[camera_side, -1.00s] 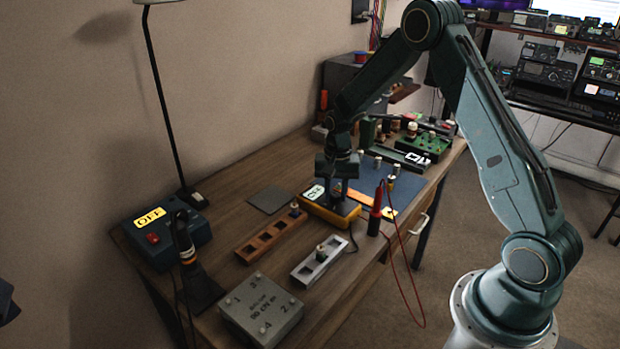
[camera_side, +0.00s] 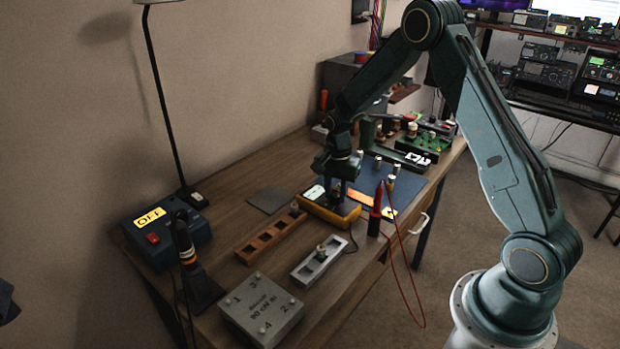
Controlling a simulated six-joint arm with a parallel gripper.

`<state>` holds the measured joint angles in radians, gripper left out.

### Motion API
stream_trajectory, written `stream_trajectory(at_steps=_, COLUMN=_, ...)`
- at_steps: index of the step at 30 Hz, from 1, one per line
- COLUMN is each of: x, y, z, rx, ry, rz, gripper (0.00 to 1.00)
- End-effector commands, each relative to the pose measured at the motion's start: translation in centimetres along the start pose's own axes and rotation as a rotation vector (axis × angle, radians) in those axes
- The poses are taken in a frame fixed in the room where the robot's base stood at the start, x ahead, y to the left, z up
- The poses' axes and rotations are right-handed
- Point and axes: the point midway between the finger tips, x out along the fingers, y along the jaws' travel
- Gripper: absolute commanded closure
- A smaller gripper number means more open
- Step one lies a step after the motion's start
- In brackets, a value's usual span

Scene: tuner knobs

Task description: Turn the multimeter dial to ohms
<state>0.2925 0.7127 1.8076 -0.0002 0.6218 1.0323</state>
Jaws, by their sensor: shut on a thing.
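The yellow multimeter (camera_side: 345,213) lies on the wooden bench, with a pale lit display (camera_side: 314,192) at its left end. My gripper (camera_side: 336,190) points down at the middle of the multimeter, over its dial, and is shut on the dial. The jaws hide the dial, so its pointer and markings do not show. The display's text is too small to read here.
Red and black probes (camera_side: 377,208) stand just right of the multimeter, with a red lead hanging off the bench edge. A grey slotted block (camera_side: 318,262), a brown slotted rack (camera_side: 268,238) and a grey box (camera_side: 262,308) lie in front. A dark blue mat (camera_side: 407,186) lies behind.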

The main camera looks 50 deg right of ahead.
Motion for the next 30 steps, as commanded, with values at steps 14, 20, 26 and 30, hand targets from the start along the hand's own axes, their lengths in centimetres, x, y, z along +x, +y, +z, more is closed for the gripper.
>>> stream_trajectory(at_steps=14, x=-0.1, y=0.0, z=-0.1, rx=0.000, ry=0.001, rz=-0.001, gripper=0.50)
stream_trajectory(at_steps=20, x=-0.9, y=-0.1, z=-0.1, rx=0.000, ry=0.001, rz=-0.002, gripper=0.50)
stream_trajectory(at_steps=26, x=-3.0, y=-0.1, z=-0.1, rx=0.000, ry=0.003, rz=-0.004, gripper=0.50)
stream_trajectory(at_steps=30, x=-5.2, y=-0.1, z=-0.1, rx=0.000, ry=0.003, rz=-0.005, gripper=0.50)
